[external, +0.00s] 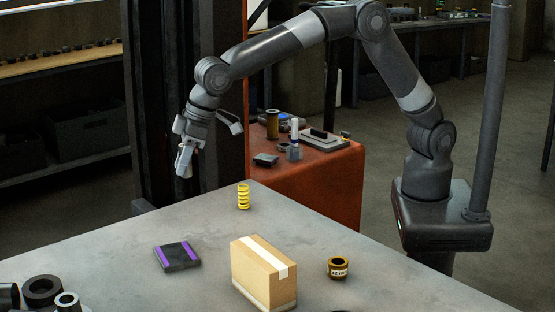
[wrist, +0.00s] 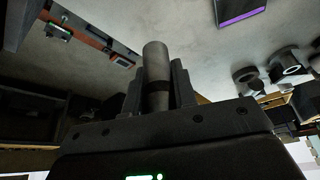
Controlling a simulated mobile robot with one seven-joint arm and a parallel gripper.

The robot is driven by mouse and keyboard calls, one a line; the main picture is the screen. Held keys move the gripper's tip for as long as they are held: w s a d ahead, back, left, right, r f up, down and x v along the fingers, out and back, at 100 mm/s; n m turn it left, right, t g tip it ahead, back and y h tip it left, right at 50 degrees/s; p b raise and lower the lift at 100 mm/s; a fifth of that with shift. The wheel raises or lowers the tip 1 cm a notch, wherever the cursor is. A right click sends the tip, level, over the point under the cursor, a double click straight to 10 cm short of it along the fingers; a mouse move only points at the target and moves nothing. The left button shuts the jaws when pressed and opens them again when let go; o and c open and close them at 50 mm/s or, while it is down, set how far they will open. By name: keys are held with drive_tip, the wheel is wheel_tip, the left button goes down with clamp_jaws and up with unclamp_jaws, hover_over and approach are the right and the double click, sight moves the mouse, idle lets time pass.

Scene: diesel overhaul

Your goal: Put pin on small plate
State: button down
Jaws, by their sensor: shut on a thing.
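My gripper (external: 186,150) is raised, to the left of the table's far corner in the external view. In the wrist view my gripper (wrist: 157,92) is shut on a grey cylindrical pin (wrist: 156,62), which stands out between the two fingers with a dark band around it. The pin is hard to make out in the external view. A small dark plate with purple stripes (external: 178,257) lies flat on the grey table, apart from the gripper. It also shows in the wrist view as a plate partly cut off at the top edge (wrist: 238,10). Nothing is seen on it.
On the table (external: 120,240) are a yellow spring (external: 244,196), a cardboard box (external: 264,272), a bronze ring (external: 340,268) and dark rings (external: 42,290) at the left. A red bench (external: 320,180) with small parts stands behind. Table around the plate is clear.

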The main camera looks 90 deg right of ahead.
drive_tip(key=s+a, duration=0.2)
drive_tip(key=a, duration=0.1)
hover_over(176, 251)
drive_tip(key=s+d, duration=0.1)
drive_tip(key=s, duration=0.1)
drive_tip(key=shift+n, duration=0.3)
drive_tip(key=f, duration=0.6)
drive_tip(key=shift+w+f, duration=0.2)
drive_tip(key=shift+f, duration=0.05)
drive_tip(key=shift+a+f, duration=0.1)
drive_tip(key=shift+f, duration=2)
drive_tip(key=shift+f, duration=0.1)
drive_tip(key=c, duration=1.2)
unclamp_jaws()
drive_tip(key=shift+o, duration=0.2)
